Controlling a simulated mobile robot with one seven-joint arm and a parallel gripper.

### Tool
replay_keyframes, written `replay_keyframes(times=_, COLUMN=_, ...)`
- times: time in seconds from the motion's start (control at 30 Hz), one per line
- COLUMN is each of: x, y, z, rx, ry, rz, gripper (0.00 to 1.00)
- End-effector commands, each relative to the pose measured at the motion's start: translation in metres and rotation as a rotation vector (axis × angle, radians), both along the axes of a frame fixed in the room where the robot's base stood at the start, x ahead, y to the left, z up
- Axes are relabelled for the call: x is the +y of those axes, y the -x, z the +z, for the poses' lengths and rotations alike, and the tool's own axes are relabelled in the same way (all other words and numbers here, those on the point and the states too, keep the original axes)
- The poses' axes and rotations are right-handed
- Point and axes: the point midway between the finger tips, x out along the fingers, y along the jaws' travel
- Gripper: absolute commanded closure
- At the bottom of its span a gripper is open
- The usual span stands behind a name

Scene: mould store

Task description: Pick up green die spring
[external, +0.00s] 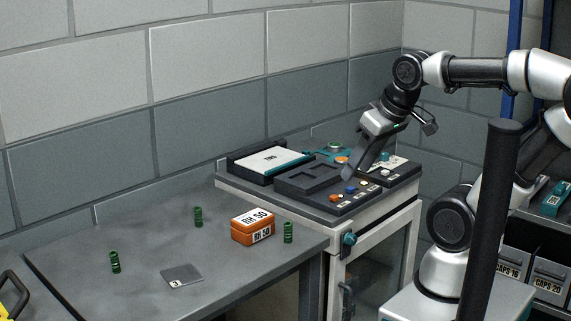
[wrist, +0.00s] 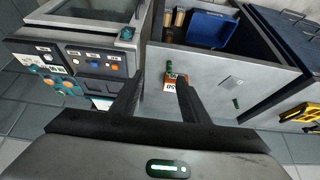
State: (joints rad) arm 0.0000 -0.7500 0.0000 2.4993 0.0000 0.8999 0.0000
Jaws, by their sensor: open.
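My gripper (external: 349,177) is in the air over the dark control panel, to the right of and above the springs. In the wrist view its two fingers (wrist: 160,82) are apart with nothing held. Beyond them show the orange box (wrist: 172,77), a green spring (wrist: 169,65) close to it, and another green spring (wrist: 236,103) farther right.
A small metal plate (external: 181,276) lies on the grey bench (external: 80,285). The control panel (external: 338,203) with knobs and buttons sits on a cabinet right of the bench. A blue bin (wrist: 212,27) shows in the wrist view. A yellow object (wrist: 303,112) is at far right.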

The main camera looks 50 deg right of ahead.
Motion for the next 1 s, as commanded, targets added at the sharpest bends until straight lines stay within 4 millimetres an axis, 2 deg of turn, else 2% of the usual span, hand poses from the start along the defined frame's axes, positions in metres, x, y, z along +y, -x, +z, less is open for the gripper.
replay_keyframes(times=0.03, x=0.000, y=0.000, z=0.040, rx=0.000, ry=0.000, rz=0.000, gripper=0.59)
replay_keyframes(times=0.1, x=0.000, y=0.000, z=0.057, rx=0.000, ry=0.000, rz=0.000, gripper=0.59)
replay_keyframes(times=0.2, x=0.000, y=0.000, z=0.067, rx=0.000, ry=0.000, rz=0.000, gripper=0.59)
replay_keyframes(times=0.33, x=0.000, y=0.000, z=0.065, rx=0.001, ry=0.000, rz=0.000, gripper=0.62)
replay_keyframes(times=0.73, x=0.001, y=-0.005, z=0.063, rx=0.015, ry=0.009, rz=0.017, gripper=0.62)
replay_keyframes(times=0.87, x=0.004, y=-0.027, z=0.059, rx=0.081, ry=0.046, rz=0.094, gripper=0.62)
replay_keyframes(times=1.0, x=0.011, y=-0.069, z=0.042, rx=0.185, ry=0.093, rz=0.244, gripper=0.62)
